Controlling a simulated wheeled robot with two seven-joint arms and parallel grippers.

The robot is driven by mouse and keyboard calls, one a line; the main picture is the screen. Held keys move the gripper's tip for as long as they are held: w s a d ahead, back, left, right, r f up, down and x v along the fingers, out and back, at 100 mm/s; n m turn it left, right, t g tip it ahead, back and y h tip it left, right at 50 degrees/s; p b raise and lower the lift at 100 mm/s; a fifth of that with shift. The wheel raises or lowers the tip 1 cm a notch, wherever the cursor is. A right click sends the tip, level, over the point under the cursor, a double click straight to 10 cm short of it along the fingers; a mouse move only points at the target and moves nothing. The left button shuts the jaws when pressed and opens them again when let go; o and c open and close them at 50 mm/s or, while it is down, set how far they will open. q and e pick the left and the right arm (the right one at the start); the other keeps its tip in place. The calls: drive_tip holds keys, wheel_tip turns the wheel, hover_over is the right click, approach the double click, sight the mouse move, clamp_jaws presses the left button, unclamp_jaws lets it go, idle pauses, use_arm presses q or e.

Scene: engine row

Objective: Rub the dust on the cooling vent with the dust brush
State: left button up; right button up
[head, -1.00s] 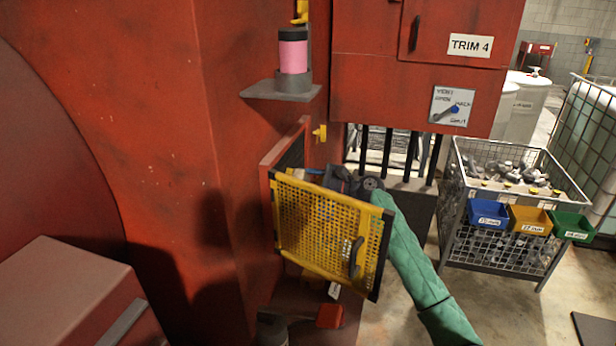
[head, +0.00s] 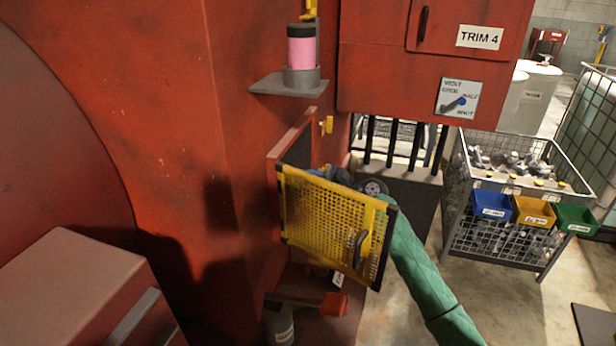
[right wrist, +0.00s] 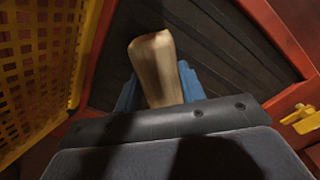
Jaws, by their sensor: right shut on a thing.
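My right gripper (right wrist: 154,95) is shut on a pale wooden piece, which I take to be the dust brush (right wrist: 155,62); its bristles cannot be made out. Beyond it in the right wrist view is the dark slatted cooling vent (right wrist: 215,40) in a red frame. I cannot tell whether the brush touches the slats, and no dust stands out. In the head view the vent (head: 297,152) shows only as a dark strip. The right gripper (head: 335,173) is partly hidden there behind the yellow mesh guard (head: 325,222). My left gripper is not in view.
The open guard stands close in front of my right forearm; it also shows in the right wrist view (right wrist: 35,70). A yellow catch (head: 326,125) sticks out beside the vent. A shelf (head: 288,85) with a pink-banded canister is above. A wire bin (head: 515,190) stands right.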

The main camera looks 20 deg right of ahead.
drive_tip(key=shift+s+a, duration=0.1)
drive_tip(key=shift+s, duration=0.1)
drive_tip(key=v, duration=0.6)
idle(0.6)
drive_tip(key=v, duration=0.3)
drive_tip(key=shift+b, duration=0.4)
idle(0.5)
